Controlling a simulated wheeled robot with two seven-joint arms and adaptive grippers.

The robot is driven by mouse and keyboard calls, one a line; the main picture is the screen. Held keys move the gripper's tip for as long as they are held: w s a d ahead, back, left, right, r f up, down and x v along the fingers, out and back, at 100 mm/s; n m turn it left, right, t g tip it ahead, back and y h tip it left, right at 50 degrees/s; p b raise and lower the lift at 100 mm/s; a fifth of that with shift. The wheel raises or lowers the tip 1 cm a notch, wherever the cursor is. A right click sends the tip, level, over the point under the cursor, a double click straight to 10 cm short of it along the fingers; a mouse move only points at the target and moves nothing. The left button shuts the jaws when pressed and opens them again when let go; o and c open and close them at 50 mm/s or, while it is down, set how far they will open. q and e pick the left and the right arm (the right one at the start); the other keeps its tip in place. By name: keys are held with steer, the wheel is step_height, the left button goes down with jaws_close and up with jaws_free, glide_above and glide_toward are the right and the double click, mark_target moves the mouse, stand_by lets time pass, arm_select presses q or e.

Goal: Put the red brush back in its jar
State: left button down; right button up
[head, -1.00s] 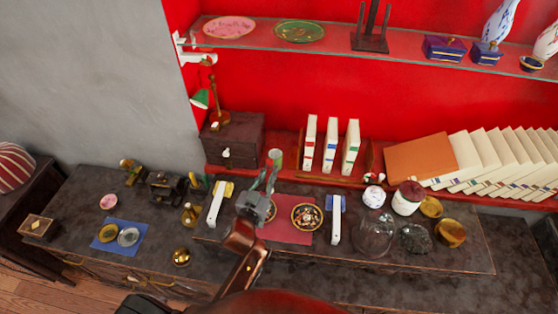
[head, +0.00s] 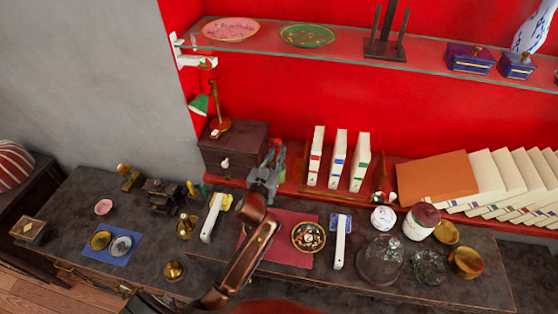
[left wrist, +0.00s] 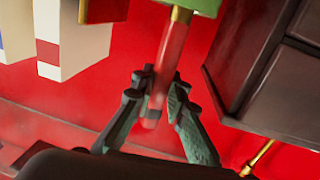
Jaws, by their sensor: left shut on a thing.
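The red brush (left wrist: 168,58) has a red handle and a gold band, and shows in the left wrist view. My left gripper (left wrist: 157,84) is shut on its handle. The brush's gold end is at a green object (left wrist: 204,4), which looks like the jar, cut off by the top edge. I cannot tell whether the brush is inside it or in front of it. In the head view my left gripper (head: 268,168) is right of the small drawer chest (head: 228,153) and mostly hides the jar area. My right gripper is not in view.
Several white books (head: 338,158) stand close to the right of my left gripper. A green lamp (head: 205,103) is on the chest. A white holder (head: 212,218), a red mat (head: 280,250) and a patterned bowl (head: 308,237) are below. A glass shelf (head: 340,55) runs above.

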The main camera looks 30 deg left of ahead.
arm_select(q)
step_height(320, 180, down, 4)
steer(key=shift+r+b, duration=0.25)
steer(key=shift+b, duration=0.15)
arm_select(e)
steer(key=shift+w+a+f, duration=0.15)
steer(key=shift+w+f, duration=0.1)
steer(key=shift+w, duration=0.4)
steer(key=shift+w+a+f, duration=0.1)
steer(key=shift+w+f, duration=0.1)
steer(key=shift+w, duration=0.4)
arm_select(q)
steer(key=c, duration=2.2)
jaws_free()
steer(key=shift+f, duration=0.1)
steer(key=o, duration=0.3)
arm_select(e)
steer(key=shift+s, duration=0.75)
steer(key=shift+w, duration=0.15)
arm_select(q)
steer(key=shift+s, duration=0.2)
steer(key=s+d, duration=0.1)
steer(key=s, duration=1)
steer(key=shift+s+d+r+p, duration=0.2)
steer(key=shift+s+d+p, duration=0.1)
steer(key=shift+p, duration=0.1)
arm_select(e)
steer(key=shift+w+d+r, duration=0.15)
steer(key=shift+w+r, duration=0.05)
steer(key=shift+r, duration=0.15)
